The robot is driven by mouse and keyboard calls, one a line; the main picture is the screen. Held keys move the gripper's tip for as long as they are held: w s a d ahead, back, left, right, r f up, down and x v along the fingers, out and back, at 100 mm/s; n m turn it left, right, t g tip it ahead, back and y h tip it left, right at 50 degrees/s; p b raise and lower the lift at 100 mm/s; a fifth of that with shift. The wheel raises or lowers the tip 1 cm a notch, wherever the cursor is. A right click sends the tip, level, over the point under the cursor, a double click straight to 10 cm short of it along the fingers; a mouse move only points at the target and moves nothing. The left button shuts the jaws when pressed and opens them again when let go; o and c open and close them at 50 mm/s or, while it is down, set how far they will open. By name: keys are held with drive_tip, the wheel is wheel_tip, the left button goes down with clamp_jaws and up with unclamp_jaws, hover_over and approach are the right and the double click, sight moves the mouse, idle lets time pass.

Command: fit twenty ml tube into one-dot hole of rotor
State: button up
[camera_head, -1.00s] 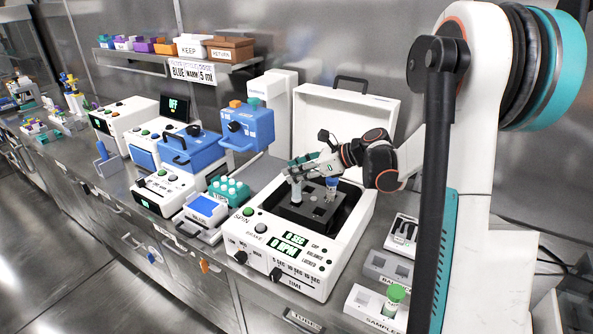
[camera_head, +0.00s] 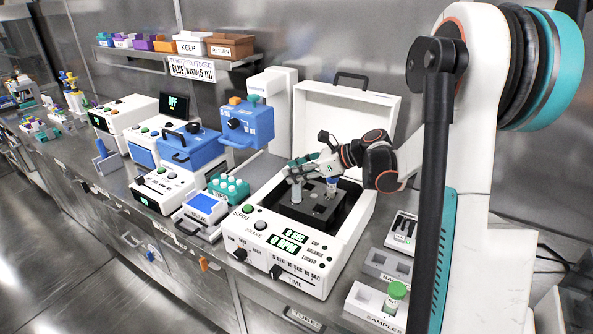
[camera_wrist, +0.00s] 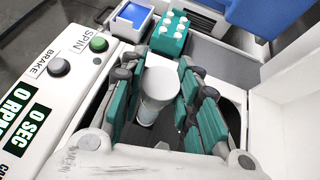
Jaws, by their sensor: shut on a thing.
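My gripper (camera_wrist: 158,90) is shut on a pale, white-capped tube (camera_wrist: 160,85) between its teal fingers. In the head view the same tube (camera_head: 296,191) hangs upright below my gripper (camera_head: 297,175), over the left part of the dark rotor (camera_head: 318,212). I cannot tell whether its lower end is inside a hole. The rotor sits in the open white centrifuge (camera_head: 265,240). The hole's dot marks are too small or hidden to tell.
The centrifuge lid (camera_head: 345,115) stands open behind the rotor. A teal rack with white caps (camera_head: 229,187) is to the left.

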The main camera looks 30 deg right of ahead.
drive_tip(key=shift+f+b, duration=1.5)
drive_tip(key=shift+f, duration=0.6)
drive_tip(key=o, duration=1.2)
drive_tip(key=shift+o, duration=0.2)
drive_tip(key=v, duration=1.2)
drive_tip(key=shift+w+d, duration=0.1)
